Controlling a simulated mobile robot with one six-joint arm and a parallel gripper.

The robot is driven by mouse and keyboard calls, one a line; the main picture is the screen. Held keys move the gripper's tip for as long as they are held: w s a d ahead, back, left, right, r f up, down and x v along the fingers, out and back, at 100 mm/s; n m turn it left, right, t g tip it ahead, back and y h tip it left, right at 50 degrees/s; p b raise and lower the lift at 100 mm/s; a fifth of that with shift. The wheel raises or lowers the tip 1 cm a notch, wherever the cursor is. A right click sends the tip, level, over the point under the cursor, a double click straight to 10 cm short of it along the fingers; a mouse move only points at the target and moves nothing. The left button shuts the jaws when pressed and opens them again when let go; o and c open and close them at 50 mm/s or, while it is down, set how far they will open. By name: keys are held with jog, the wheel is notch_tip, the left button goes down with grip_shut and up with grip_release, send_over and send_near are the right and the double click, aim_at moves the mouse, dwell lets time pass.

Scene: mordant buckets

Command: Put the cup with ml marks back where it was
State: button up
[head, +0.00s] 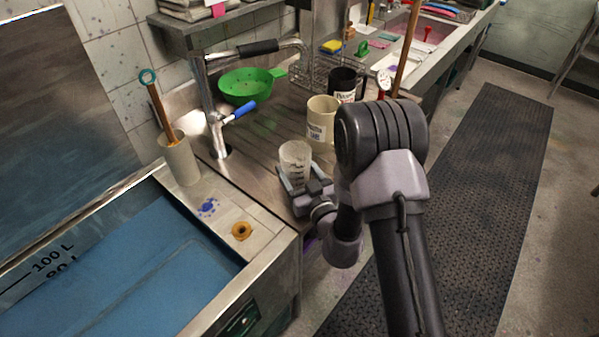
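The clear cup with ml marks (297,160) is upright at the front part of the wooden counter, in the middle of the head view. My gripper (294,184) is at the cup's lower part, with a finger visible on its left side and the gripper body in front of it. The fingers appear to be around the cup, but I cannot tell whether they press on it. The cup's base is hidden by the gripper, so I cannot tell whether it touches the counter.
A green colander (246,86) lies behind the tap (213,120). A blue-filled vat (120,275) is at left, with a brown ring (241,231) on its ledge. Bare counter (262,150) lies left of the cup.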

jog(key=shift+f, duration=0.1)
jog(key=o, duration=1.9)
jog(key=shift+c, duration=0.2)
